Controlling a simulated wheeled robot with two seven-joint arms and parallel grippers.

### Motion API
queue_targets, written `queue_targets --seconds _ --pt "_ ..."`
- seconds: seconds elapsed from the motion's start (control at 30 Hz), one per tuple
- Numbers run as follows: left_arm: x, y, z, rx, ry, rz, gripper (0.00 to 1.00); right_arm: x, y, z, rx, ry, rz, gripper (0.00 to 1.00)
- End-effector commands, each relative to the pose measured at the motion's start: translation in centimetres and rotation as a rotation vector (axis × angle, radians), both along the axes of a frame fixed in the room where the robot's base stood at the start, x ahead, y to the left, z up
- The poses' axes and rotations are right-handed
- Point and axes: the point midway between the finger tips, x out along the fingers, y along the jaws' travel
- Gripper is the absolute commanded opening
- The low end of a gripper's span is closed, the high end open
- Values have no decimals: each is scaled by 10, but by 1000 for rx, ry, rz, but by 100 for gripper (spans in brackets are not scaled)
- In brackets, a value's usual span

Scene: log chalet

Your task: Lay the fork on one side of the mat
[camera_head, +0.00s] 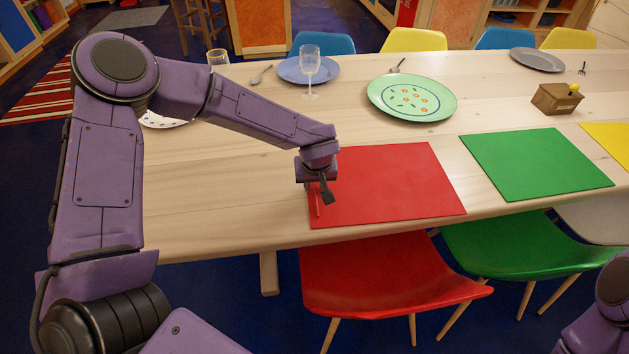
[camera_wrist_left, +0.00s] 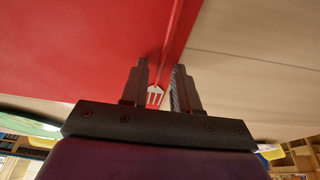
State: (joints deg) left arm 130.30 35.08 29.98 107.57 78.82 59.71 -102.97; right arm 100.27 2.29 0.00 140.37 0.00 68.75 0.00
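The red mat (camera_head: 395,185) lies flat near the table's front edge. My left gripper (camera_head: 320,193) is low over its left edge. A fork with a thin red handle (camera_head: 317,207) is below and beside the gripper, along that edge. In the left wrist view the red mat (camera_wrist_left: 80,45) fills the left. The fork's pale tines (camera_wrist_left: 154,95) show between the two fingers of the left gripper (camera_wrist_left: 161,80). The fingers stand apart, with a gap around the fork. Whether the fork touches the mat is hard to tell. My right gripper is out of view.
A green mat (camera_head: 535,163) lies to the right. Behind are a green plate (camera_head: 412,98), a blue plate (camera_head: 290,70) with a glass (camera_head: 309,68) and a sugar box (camera_head: 556,99). A red chair (camera_head: 390,280) stands at the front. Bare wood (camera_head: 235,195) lies left of the mat.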

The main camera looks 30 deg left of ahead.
Motion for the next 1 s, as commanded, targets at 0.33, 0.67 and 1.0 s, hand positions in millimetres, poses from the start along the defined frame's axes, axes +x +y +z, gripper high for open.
queue_targets --seconds 0.33,0.67,1.0 --pt "0 0 5 0 -1 1 34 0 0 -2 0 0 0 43" --pt "-19 -13 81 -1 -4 0 34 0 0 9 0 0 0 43" --pt "-30 -20 118 0 0 0 34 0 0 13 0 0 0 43"
